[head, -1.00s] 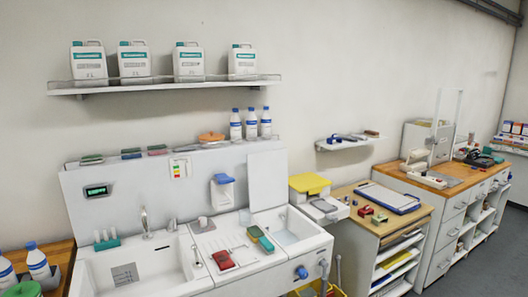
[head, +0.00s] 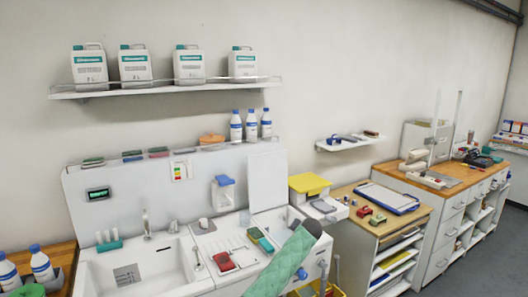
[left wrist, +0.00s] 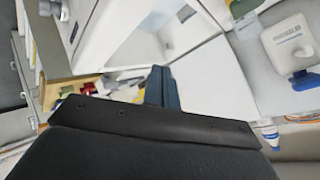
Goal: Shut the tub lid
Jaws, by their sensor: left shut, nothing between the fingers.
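The tub is the white basin at the right of the sink unit (head: 262,218), now mostly behind one of my arms in the head view. A plain white panel (head: 266,182), which looks like its lid, stands upright at the back of the basin. My left gripper (left wrist: 161,86) shows in the left wrist view, shut and empty, in front of pale white surfaces. I cannot tell whether it touches the lid. Its fingertips do not show in the head view. My right gripper is in neither view.
A red case (head: 225,262) and a green-and-yellow item (head: 260,239) lie on the ledge between the basins. A dispenser with a blue top (head: 224,192) is left of the panel. Bottles (head: 251,125) stand above. A wooden-topped cabinet (head: 345,198) stands right.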

